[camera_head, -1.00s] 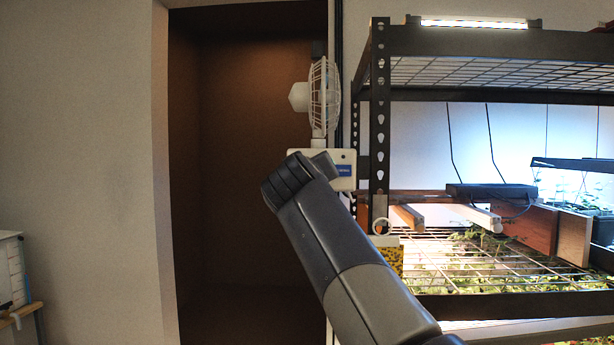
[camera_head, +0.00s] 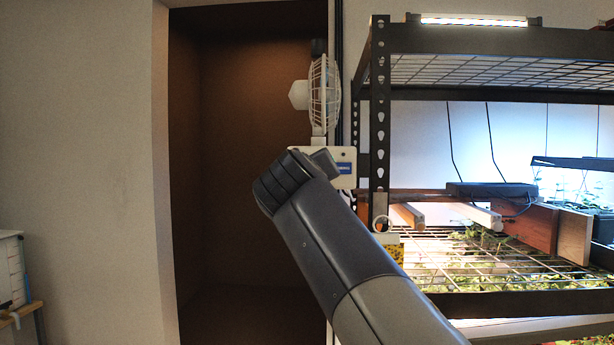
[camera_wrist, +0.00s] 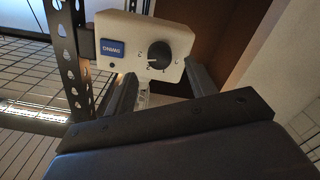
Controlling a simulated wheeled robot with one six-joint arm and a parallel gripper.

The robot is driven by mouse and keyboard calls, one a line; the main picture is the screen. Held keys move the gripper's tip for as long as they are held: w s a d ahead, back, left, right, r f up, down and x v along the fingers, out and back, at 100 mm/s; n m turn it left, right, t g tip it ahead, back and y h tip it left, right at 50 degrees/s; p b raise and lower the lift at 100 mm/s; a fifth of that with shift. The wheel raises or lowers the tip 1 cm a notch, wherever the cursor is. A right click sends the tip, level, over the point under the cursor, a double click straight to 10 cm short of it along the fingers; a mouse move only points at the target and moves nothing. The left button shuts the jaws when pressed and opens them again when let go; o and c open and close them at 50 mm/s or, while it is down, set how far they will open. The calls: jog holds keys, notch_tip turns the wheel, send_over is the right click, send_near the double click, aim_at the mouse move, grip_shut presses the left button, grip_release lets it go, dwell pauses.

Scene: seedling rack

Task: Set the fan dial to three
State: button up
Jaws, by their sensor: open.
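The white fan (camera_head: 322,95) is mounted beside the rack post, above a white control box (camera_head: 345,160) with a blue label. My arm hides the left part of the box and the dial in the head view. In the wrist view the control box (camera_wrist: 130,35) appears upside down, with a dark round dial (camera_wrist: 159,55) on its face and small marks around it. The dial's exact setting is too small to read. My gripper (camera_wrist: 160,88) is open and empty, its two fingers spread on either side below the dial, apart from it.
The dark perforated rack post (camera_head: 379,120) stands just right of the control box. A yellow patterned box (camera_head: 394,250) sits low by the post. Wire shelves with plants extend right. A dark recess (camera_head: 240,200) lies left of the fan.

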jog(key=s, duration=0.6)
jog(key=shift+s, duration=0.35)
jog(key=shift+a, duration=0.1)
jog(key=w+p, duration=0.1)
jog(key=w, duration=1)
jog(key=shift+s, duration=0.2)
jog(key=n+p, duration=1.5)
jog(key=n, duration=0.7)
jog(key=shift+w+f+n+p, duration=0.1)
jog(key=shift+n+p, duration=0.2)
jog(key=shift+p, duration=0.1)
dwell(0.4)
